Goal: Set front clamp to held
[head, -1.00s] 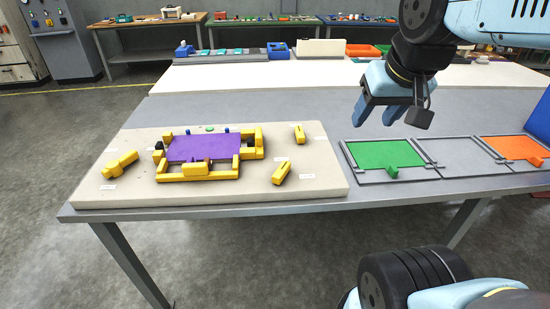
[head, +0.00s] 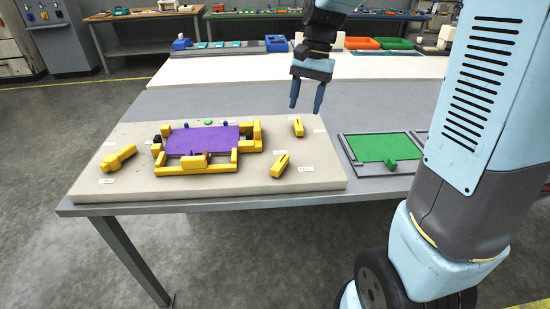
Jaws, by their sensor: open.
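A beige board (head: 240,193) on the grey table carries a yellow fixture around a purple plate (head: 203,140). A yellow block (head: 194,162), which looks like the front clamp, sits at the middle of the fixture's front side, against the plate's near edge. Its exact setting is too small to tell. Separate yellow pieces lie on the board: one at the left (head: 118,158), one at the front right (head: 281,162) and one at the back right (head: 298,127).
The grey table behind the board is clear. Blue bins (head: 277,44) and coloured trays stand farther back.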

